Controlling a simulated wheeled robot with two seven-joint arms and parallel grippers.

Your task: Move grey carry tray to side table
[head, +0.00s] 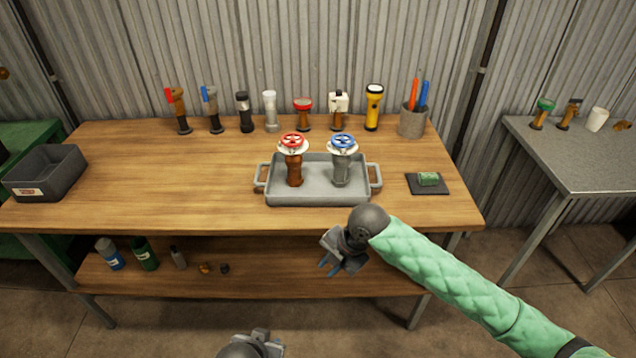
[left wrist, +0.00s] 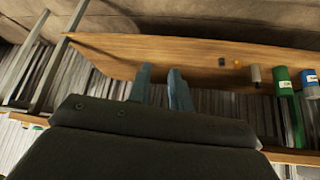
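The grey carry tray (head: 318,197) sits on the wooden workbench (head: 150,190), right of its middle near the front edge, with a handle at each end. A brown valve with a red handwheel (head: 294,165) and a grey valve with a blue handwheel (head: 341,165) stand upright in it. The side table (head: 585,172) is grey and stands to the right, across a gap. My right gripper (head: 330,267) is empty, in front of the bench below the tray, its fingertips slightly apart. My left gripper (head: 262,347) is low at the bottom edge; its fingers (left wrist: 160,88) are apart and empty in the left wrist view.
Several valves and torches line the bench's back, with a pen cup (head: 413,121). A dark bin (head: 45,174) is at left; a black pad with a green item (head: 428,180) is right of the tray. The side table's back holds a green-topped valve (head: 542,113) and white cup (head: 597,119); its front is clear.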

